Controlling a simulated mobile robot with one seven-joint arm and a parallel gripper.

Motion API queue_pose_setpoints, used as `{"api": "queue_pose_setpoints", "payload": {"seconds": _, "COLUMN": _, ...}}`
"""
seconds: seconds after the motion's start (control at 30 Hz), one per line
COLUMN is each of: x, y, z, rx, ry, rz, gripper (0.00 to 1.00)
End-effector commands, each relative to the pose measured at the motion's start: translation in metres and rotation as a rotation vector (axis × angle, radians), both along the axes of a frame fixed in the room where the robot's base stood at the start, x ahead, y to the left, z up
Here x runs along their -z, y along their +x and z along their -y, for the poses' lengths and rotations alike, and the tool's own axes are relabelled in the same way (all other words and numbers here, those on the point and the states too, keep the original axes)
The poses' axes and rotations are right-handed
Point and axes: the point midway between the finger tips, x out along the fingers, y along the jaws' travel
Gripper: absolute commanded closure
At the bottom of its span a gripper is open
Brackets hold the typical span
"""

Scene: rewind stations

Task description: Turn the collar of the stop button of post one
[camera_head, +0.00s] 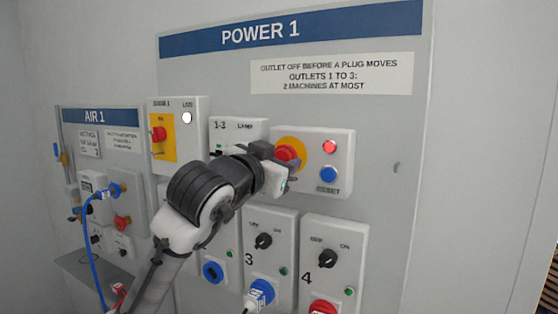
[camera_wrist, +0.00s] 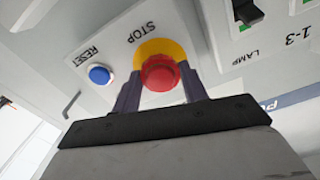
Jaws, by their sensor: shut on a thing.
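The red stop button (camera_head: 286,154) sits on a yellow disc (camera_head: 291,143) on a white box (camera_head: 342,150) on the POWER 1 panel. In the wrist view the red button (camera_wrist: 160,74) stands out from its yellow disc (camera_wrist: 158,47), with the word STOP beside it. My gripper (camera_head: 281,160) reaches the button from the left in the head view. In the wrist view its two dark fingers (camera_wrist: 160,88) stand on either side of the red button and are shut on it. The gripper hides part of the button in the head view.
A red lamp (camera_head: 330,147) and a blue RESET button (camera_head: 328,174) are close on the same box. A 1-3 LAMP switch box (camera_head: 238,133) is to the left. Outlet boxes 3 (camera_head: 270,222) and 4 (camera_head: 333,232) with black knobs sit below. The AIR 1 panel (camera_head: 95,116) is far left.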

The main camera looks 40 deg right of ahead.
Motion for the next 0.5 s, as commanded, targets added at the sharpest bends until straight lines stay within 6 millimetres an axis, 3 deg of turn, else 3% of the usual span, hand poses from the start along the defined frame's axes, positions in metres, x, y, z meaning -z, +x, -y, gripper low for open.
{"api": "queue_pose_setpoints", "payload": {"seconds": 0.5, "x": -0.0002, "y": 0.0001, "z": -0.0002, "rx": 0.000, "ry": 0.056, "rz": 0.135, "gripper": 0.80}}
